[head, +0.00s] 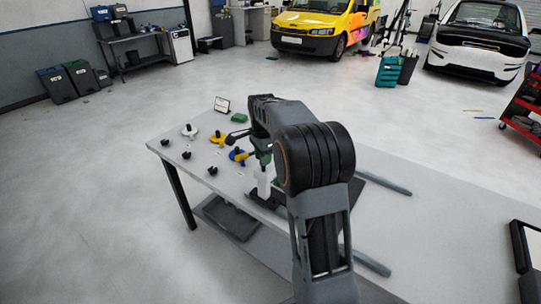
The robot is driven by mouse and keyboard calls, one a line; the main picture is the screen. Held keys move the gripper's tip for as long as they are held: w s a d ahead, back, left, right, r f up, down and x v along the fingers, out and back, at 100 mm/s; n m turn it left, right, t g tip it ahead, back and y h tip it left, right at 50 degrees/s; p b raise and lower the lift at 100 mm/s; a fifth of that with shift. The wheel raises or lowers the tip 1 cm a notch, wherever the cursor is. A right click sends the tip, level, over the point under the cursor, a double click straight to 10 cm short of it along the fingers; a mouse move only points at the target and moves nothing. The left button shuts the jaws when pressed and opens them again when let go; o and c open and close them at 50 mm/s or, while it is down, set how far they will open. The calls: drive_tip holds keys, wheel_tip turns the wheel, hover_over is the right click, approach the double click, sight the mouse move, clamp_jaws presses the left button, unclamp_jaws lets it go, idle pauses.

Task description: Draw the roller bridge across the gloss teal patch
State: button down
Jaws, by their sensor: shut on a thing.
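My gripper (263,160) is at the end of my arm, low over the table, partly hidden by the arm. It is shut on a small white upright piece (263,183), which may be part of the roller bridge. A dark base (262,199) shows below that piece. A sliver of green (277,183) shows beside it; I cannot tell whether this is the gloss teal patch. Most of the work area is hidden behind my arm. Two grey rails (385,181) (371,263) stick out on the right side of the arm.
A green block (239,118) and small sign (222,104) stand behind. A black-framed panel (525,247) is far right.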

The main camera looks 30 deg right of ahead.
drive_tip(key=shift+w+a+r, duration=0.1)
drive_tip(key=shift+w, duration=0.25)
drive_tip(key=c, duration=0.9)
unclamp_jaws()
drive_tip(key=shift+w+a, duration=0.1)
drive_tip(key=shift+w, duration=0.05)
wheel_tip(320, 180, up, 14)
drive_tip(key=shift+f, duration=0.15)
